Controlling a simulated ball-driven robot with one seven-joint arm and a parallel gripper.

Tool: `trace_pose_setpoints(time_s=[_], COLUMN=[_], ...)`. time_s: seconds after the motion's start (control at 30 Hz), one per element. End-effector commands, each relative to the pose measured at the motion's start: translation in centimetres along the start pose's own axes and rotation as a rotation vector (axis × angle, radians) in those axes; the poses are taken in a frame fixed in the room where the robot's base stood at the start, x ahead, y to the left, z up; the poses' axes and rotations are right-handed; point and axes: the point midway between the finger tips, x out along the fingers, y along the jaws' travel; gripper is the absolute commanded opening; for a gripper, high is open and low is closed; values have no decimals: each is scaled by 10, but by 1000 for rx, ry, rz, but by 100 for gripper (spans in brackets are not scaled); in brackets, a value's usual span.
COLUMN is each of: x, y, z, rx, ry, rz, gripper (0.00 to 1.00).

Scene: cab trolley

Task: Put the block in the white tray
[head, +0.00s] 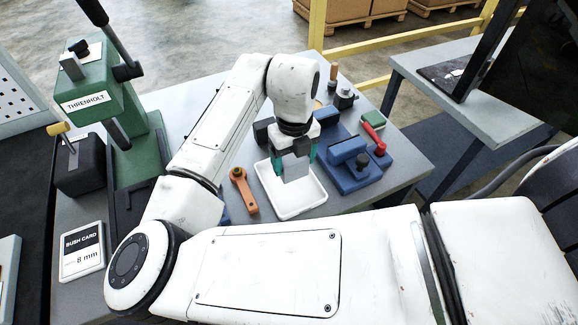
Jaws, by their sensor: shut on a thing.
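The white tray (312,203) is a shallow rounded dish on the grey table, near the middle of the head view. My gripper (294,164) points down over the tray's back part, with teal fingertips. It is shut on a light grey block (295,168), which shows between the fingertips. Its lower edge overlaps the tray in the picture. I cannot tell whether the block touches the tray floor or hangs above it.
An orange lever (243,190) lies just left of the tray. A blue vise-like fixture (352,170) and a red-handled tool (373,138) stand to the right. A green press (115,115) stands at the left, with a bush card (82,252) in front.

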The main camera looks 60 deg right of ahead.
Motion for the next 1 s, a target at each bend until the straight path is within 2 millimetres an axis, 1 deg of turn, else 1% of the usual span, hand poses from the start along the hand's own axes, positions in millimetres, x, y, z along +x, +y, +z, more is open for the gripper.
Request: trace_pose_setpoints(time_s=[0.17,0.23,0.33,0.43,0.83,0.87,1.0], x=[7,14,30,40,47,46,46], y=[5,9,8,8,8,8,8], z=[5,8,7,7,7,7,7], rx=[-2,-4,-3,-2,-1,-1,-1], ry=[0,0,2,1,-1,-1,0], rz=[0,1,-1,0,0,1,1], gripper=[27,27,27,27,27,77,90])
